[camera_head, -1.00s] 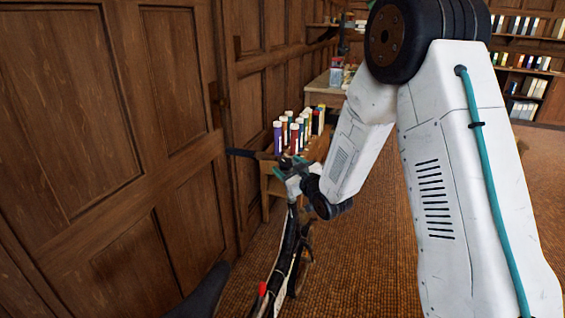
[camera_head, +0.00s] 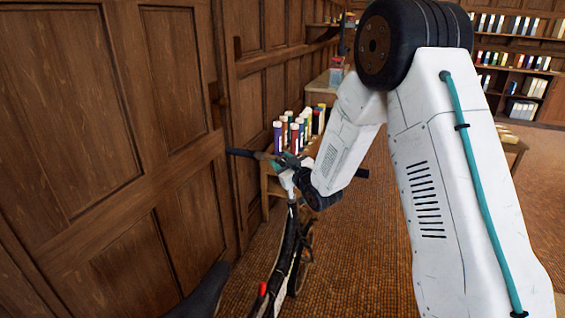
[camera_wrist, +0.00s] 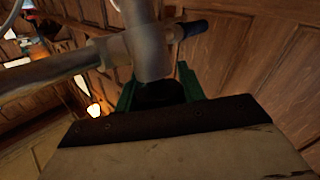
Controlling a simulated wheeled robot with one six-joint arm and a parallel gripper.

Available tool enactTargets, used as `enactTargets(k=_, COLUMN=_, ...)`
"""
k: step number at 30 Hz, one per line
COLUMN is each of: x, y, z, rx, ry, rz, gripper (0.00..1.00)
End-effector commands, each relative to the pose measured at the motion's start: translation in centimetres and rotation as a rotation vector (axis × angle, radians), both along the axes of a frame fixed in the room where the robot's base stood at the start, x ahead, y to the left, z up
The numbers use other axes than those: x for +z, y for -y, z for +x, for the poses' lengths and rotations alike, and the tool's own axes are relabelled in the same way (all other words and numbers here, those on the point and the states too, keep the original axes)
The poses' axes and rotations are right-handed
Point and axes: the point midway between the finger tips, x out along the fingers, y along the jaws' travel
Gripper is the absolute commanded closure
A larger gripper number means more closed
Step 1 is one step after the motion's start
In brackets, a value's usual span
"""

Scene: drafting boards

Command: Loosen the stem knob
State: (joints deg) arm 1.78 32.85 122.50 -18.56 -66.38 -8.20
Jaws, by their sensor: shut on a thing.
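A bicycle (camera_head: 290,240) stands beside the panelled wall. Its handlebar (camera_head: 243,153) reaches out to both sides of my gripper, and its pale stem (camera_head: 288,182) is just below. My gripper (camera_head: 280,164) is at the stem top, partly hidden by the handlebar and my wrist. In the wrist view my gripper's green fingers (camera_wrist: 157,92) are shut on a dark piece, which looks like the stem knob (camera_wrist: 160,91); it is in shadow and mostly hidden. A grey tube joint (camera_wrist: 148,45) of the stem and handlebar rises right beyond it.
A low wooden table (camera_head: 268,186) with several coloured tubes (camera_head: 295,137) stands just behind the handlebar. The wooden wall (camera_head: 110,150) is close on the left. Bookshelves (camera_head: 515,70) are at the back right. Bare floor (camera_head: 385,260) lies right of the bicycle.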

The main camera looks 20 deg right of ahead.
Motion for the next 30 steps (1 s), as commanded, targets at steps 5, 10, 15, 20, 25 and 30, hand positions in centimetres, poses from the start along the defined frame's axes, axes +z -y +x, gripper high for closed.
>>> enactTargets(k=5, x=-0.03, y=0.02, z=-0.03, rx=0.043, ry=-0.01, rz=-0.014, gripper=0.83)
enactTargets(k=10, x=-0.05, y=-0.07, z=-0.06, rx=0.136, ry=-0.029, rz=-0.042, gripper=0.83)
enactTargets(k=15, x=-0.12, y=-0.29, z=-0.16, rx=0.271, ry=-0.057, rz=-0.083, gripper=0.83)
enactTargets(k=20, x=-0.23, y=-0.48, z=-0.32, rx=0.414, ry=-0.089, rz=-0.125, gripper=0.83)
enactTargets(k=25, x=-0.35, y=-0.74, z=-0.51, rx=0.558, ry=-0.119, rz=-0.166, gripper=0.83)
enactTargets(k=30, x=-0.42, y=-0.89, z=-0.7, rx=0.682, ry=-0.145, rz=-0.203, gripper=0.83)
